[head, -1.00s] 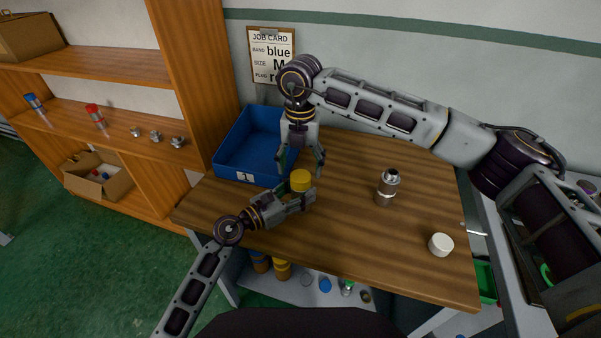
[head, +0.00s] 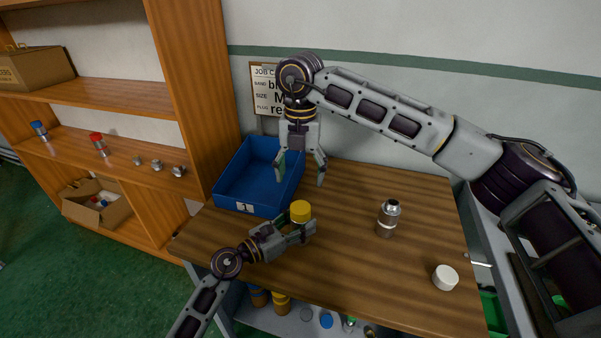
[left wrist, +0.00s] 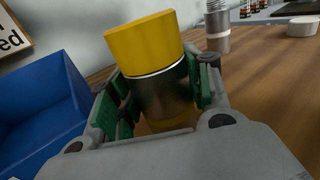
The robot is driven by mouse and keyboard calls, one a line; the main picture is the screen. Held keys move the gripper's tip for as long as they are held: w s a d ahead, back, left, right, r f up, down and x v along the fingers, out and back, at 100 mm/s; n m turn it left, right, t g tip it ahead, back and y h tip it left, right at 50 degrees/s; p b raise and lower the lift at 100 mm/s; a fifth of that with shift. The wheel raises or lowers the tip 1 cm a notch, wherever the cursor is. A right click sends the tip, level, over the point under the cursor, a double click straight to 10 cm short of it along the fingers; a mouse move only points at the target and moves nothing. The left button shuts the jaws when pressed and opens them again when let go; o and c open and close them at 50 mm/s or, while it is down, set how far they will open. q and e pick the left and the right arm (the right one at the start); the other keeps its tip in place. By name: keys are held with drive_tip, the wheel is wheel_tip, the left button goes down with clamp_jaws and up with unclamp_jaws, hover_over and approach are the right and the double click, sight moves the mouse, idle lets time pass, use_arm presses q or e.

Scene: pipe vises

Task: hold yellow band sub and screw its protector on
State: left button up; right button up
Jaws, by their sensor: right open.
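The yellow band sub (left wrist: 163,92) is a dark metal cylinder with a yellow band low down, partly hidden by my left gripper. Its yellow protector (head: 300,211) sits on top of it; in the left wrist view the protector (left wrist: 144,42) shows a thin bright rim below it. My left gripper (head: 302,232) is shut on the sub, with green pads against both sides, above the table's front left part. My right gripper (head: 302,182) is open and empty, pointing down above the protector and apart from it.
A blue tray (head: 243,208) marked 1 stands behind left on the table (head: 345,220). A bare metal sub (head: 388,218) and a white cap (head: 445,277) stand to the right. A shelf unit (head: 190,90) rises at the left. The job card (head: 262,90) is partly covered by my right arm.

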use_arm(q)
drive_tip(key=o, duration=0.4)
drive_tip(key=shift+o, duration=0.2)
drive_tip(key=shift+v, duration=6)
drive_tip(key=shift+r, duration=0.1)
wheel_tip(320, 180, up, 9)
drive_tip(key=p, duration=0.9)
drive_tip(key=shift+r+p, duration=0.5)
drive_tip(key=shift+p, duration=0.05)
